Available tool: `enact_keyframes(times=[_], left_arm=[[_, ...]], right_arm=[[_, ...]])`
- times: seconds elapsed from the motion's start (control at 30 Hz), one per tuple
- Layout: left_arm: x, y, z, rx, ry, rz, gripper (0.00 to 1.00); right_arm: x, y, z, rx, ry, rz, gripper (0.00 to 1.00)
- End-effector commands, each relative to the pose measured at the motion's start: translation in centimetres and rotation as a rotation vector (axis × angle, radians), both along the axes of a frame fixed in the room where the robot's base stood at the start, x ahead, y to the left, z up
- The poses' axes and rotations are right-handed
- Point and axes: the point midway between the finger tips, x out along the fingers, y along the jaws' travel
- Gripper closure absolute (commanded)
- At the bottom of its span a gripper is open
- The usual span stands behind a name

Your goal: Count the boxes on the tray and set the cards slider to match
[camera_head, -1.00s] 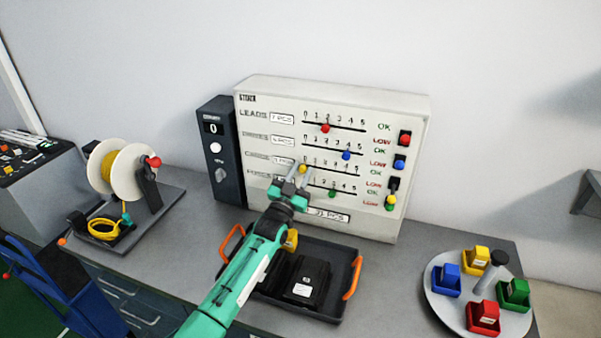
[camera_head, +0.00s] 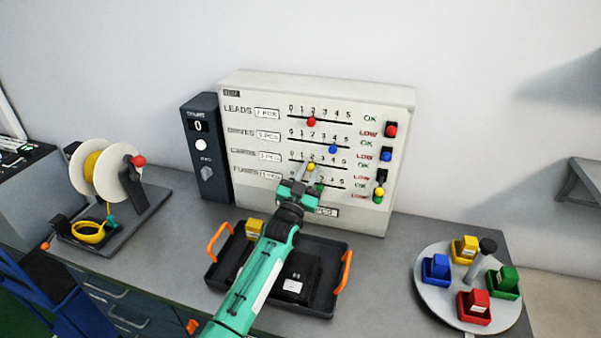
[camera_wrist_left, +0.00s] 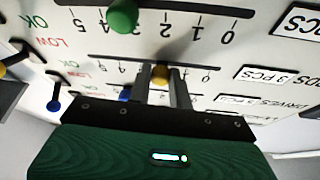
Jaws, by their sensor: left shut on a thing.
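The stock panel (camera_head: 400,150) stands upright at the back with several slider rows. The yellow knob of the cards slider (camera_head: 311,167) is at about 2 on its scale; it also shows in the wrist view (camera_wrist_left: 160,73). My left gripper (camera_head: 305,180) is shut on this knob, one finger on each side in the wrist view. The tray (camera_head: 217,283), with orange handles, lies in front of the panel. It holds a yellow box (camera_head: 254,228) and dark boxes (camera_head: 297,280) with a white label. My left arm covers part of the tray, so its full contents are hidden. My right gripper is not in view.
Red (camera_head: 311,122), blue (camera_head: 333,149) and green (camera_head: 320,188) knobs sit on the neighbouring rows. A dark unit reading 0 (camera_head: 205,150) adjoins the panel. A cable reel (camera_head: 97,172) stands left; a round turntable (camera_head: 433,305) with coloured bins stands right.

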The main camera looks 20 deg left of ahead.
Motion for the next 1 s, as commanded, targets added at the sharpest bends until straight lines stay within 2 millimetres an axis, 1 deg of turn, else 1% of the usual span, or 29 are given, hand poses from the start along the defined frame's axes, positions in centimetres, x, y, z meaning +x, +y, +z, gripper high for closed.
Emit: enact_keyframes(times=[0.2,0.23,0.27,0.53,0.63,0.77,1.0], left_arm=[[0.0,0.0,0.0,0.0,0.001,0.0,1.0],[0.0,0.0,0.0,0.0,0.001,0.0,0.76],[0.0,0.0,0.0,0.0,0.001,0.0,0.71],[0.0,0.1,0.0,0.001,0.001,0.001,0.71],[-0.4,0.1,-0.4,0.001,0.001,0.001,0.71],[-1.8,0.4,-1.1,0.001,0.002,0.001,0.71],[-5.2,0.9,-2.4,0.002,0.001,0.001,0.71]], right_arm=[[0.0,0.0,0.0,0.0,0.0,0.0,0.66],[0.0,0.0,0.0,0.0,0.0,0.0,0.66],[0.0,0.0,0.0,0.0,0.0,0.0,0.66],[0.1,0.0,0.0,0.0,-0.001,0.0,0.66],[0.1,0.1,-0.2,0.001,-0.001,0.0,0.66],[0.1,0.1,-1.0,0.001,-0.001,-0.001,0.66],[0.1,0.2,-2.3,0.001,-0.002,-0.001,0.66]])
